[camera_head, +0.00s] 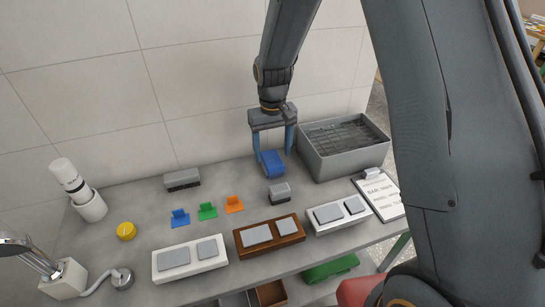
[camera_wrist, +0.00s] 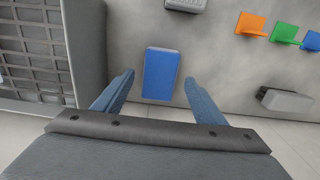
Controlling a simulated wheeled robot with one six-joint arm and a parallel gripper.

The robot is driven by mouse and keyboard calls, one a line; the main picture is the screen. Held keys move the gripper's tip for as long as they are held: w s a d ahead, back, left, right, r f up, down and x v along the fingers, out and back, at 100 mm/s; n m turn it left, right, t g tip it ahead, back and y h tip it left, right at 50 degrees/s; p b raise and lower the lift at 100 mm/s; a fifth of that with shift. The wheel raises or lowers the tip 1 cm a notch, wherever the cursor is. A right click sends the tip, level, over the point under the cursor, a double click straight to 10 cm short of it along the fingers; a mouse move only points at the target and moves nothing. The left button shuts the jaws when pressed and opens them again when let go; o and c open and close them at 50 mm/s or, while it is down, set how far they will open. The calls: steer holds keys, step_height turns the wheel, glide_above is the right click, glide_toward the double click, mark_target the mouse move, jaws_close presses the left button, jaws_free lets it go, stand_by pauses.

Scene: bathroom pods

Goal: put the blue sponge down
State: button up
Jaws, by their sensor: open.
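The blue sponge (camera_head: 271,164) appears to lie on the grey counter near the wall, left of the grey crate. It also shows in the wrist view (camera_wrist: 161,73) as an upright blue rectangle. My gripper (camera_head: 274,153) points down over it with its two blue fingers spread. In the wrist view the fingers (camera_wrist: 159,80) stand on either side of the sponge, with a visible gap on each side. Nothing is gripped.
A grey crate (camera_head: 350,165) stands close to the right of my gripper, with a clipboard (camera_head: 380,193) in front of it. A small grey block (camera_head: 279,194), blue, green and orange holders, and switch plates (camera_head: 269,235) lie nearby. Bare counter lies left of the sponge.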

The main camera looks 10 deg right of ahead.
mark_target(272, 159)
step_height(272, 159, up, 7)
steer(key=b, duration=0.2)
steer(key=s+d, duration=0.3)
steer(key=s, duration=0.3)
steer(key=s+d+m, duration=0.1)
steer(key=s+d, duration=0.3)
steer(key=s, duration=0.3)
steer(key=s+d+f+m+t, duration=0.1)
steer(key=s+d, duration=0.3)
steer(key=s, duration=0.2)
steer(key=shift+s+d, duration=0.25)
steer(key=shift+s, duration=0.1)
